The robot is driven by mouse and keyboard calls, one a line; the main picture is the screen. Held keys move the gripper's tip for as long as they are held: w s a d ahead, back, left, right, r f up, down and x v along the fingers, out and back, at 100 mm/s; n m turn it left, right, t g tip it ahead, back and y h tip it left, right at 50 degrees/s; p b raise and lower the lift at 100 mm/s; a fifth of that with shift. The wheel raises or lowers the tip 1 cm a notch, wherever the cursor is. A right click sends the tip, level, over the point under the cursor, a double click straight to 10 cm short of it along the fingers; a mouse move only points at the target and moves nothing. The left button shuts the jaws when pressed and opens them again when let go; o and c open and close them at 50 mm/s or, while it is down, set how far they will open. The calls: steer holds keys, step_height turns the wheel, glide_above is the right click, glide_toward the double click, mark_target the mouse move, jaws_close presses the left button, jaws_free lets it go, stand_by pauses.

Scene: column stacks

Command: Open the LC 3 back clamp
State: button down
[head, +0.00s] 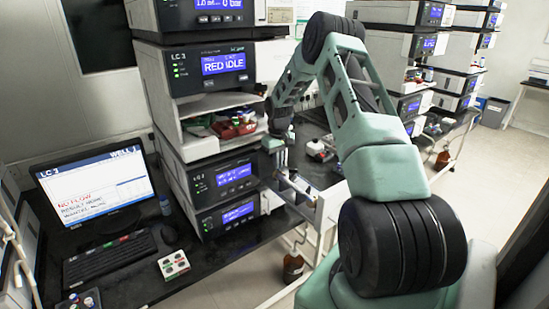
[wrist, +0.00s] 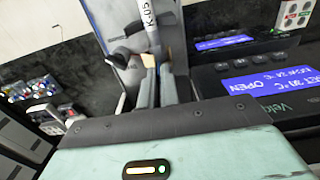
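The LC 3 stack (head: 205,110) stands left of my arm in the head view. At its lower right is an open compartment with a pale door panel (head: 300,190). In the wrist view, a white column labelled K-05 (wrist: 151,22) runs down towards my gripper (wrist: 163,82). Black clamp-like parts (wrist: 126,52) sit beside the column, but I cannot tell which is the back clamp or whether it is shut. My gripper is close to the column's lower part. Its fingers partly hide the contact area, so I cannot tell whether they hold anything.
A module display (wrist: 255,83) right of the gripper reads OPEN. A monitor (head: 95,185) and keyboard (head: 110,258) stand on the black bench at left. A small tray of vials (head: 173,265) lies in front. More instrument stacks (head: 425,45) stand at back right.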

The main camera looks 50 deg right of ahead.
steer(key=shift+s+d+t+y, duration=0.1)
steer(key=shift+d+t+y, duration=0.2)
steer(key=shift+d+y, duration=0.55)
steer(key=y+b, duration=0.1)
steer(key=d+f+y, duration=0.1)
steer(key=shift+s+t+y+b, duration=0.15)
steer(key=shift+t+y+b, duration=0.15)
steer(key=shift+y+b, duration=0.05)
steer(key=y+b, duration=0.1)
steer(key=d+y+b, duration=0.1)
steer(key=y+b, duration=0.1)
steer(key=shift+s+f+t, duration=0.15)
steer(key=shift+f+t, duration=0.15)
steer(key=shift+f, duration=0.05)
steer(key=shift+s+d+f+y+b, duration=0.1)
steer(key=shift+d+y+b, duration=0.15)
steer(key=shift+y+b, duration=0.45)
steer(key=c, duration=1.6)
jaws_free()
